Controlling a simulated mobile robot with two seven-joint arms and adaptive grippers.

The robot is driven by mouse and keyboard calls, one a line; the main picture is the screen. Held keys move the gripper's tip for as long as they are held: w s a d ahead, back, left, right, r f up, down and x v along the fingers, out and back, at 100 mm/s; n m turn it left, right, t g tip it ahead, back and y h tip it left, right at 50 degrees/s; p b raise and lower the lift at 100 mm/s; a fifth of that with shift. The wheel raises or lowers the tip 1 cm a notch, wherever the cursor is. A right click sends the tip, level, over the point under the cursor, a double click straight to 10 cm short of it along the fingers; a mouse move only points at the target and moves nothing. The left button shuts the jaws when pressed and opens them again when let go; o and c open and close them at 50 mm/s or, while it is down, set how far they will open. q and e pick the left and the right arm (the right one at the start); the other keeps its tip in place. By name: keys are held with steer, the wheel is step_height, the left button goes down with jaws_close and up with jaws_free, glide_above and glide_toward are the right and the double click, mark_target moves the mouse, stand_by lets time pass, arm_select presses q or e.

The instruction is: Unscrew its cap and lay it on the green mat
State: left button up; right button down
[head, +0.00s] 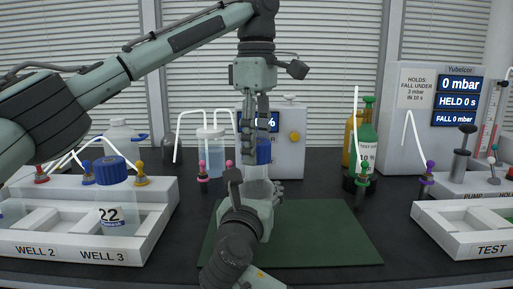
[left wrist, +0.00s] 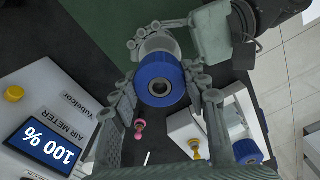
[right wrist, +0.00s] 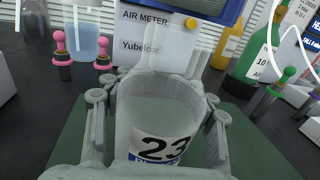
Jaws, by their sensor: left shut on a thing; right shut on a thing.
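The bottle labelled 23 (right wrist: 160,145) is clear and stands upright over the green mat (head: 325,235). My right gripper (head: 258,190) is shut around its body; its fingers also flank the bottle in the right wrist view (right wrist: 155,115). The blue cap (head: 264,151) is at the top of the bottle, with a dark hole in its middle in the left wrist view (left wrist: 160,84). My left gripper (head: 256,115) comes down from above and is shut on the cap, one finger at each side. Whether the cap is still seated on the neck, I cannot tell.
A white rack (head: 140,235) with bottle 22 (head: 110,212) stands at the left. The TEST tray (head: 450,228) is at the right. The air meter (head: 292,150), a green gas cylinder (head: 366,140) and pink-topped valves (head: 203,172) stand behind. The mat's right half is clear.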

arm_select(q)
steer(key=shift+r, duration=2)
arm_select(e)
steer(key=shift+c, duration=2.3)
jaws_free()
steer(key=shift+s, duration=0.1)
